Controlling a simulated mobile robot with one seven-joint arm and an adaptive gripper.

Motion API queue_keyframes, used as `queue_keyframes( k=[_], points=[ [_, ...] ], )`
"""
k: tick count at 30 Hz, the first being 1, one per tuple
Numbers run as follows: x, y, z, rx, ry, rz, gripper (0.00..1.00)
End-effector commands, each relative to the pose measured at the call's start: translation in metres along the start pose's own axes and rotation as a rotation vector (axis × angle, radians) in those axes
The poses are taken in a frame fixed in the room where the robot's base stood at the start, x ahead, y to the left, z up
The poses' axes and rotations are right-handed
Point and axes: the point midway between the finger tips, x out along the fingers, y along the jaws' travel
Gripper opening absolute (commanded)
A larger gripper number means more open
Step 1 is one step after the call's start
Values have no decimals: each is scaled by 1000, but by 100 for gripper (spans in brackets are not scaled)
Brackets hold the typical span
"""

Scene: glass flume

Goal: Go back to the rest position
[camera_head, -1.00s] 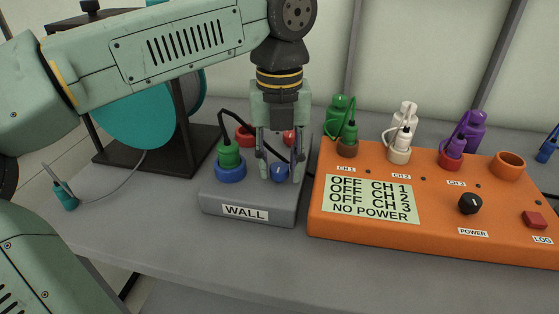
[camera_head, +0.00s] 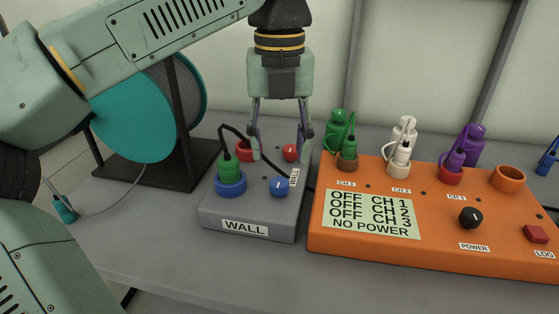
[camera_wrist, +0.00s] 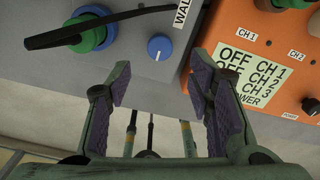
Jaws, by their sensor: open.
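My gripper (camera_head: 279,150) is open and empty, above the back of the grey WALL box (camera_head: 217,213) in the head view. The blue knob (camera_head: 279,187) on that box stands clear below the fingers, its white mark pointing up. In the wrist view my gripper (camera_wrist: 161,95) has its two pads wide apart, with the blue knob (camera_wrist: 160,47) beyond them and nothing between them. A green plug (camera_head: 229,168) sits in the blue socket (camera_head: 230,186), and its black cable runs behind to the right.
The orange box (camera_head: 440,235) stands to the right, its screen (camera_head: 370,213) reading OFF for CH 1 to CH 3 and NO POWER. Green (camera_head: 348,150), white (camera_head: 402,148) and purple (camera_head: 455,155) plugs stand upright on it. A teal reel (camera_head: 130,115) is at the left behind my arm.

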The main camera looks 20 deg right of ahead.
Motion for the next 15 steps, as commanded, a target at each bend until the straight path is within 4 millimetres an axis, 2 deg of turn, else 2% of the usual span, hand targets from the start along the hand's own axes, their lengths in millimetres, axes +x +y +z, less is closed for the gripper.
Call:
queue_keyframes(
  k=[4, 15],
  points=[
    [-7, 0, 0, 0, 1, 0, 47],
    [-7, 0, 0, 0, 1, 0, 47]
  ],
)
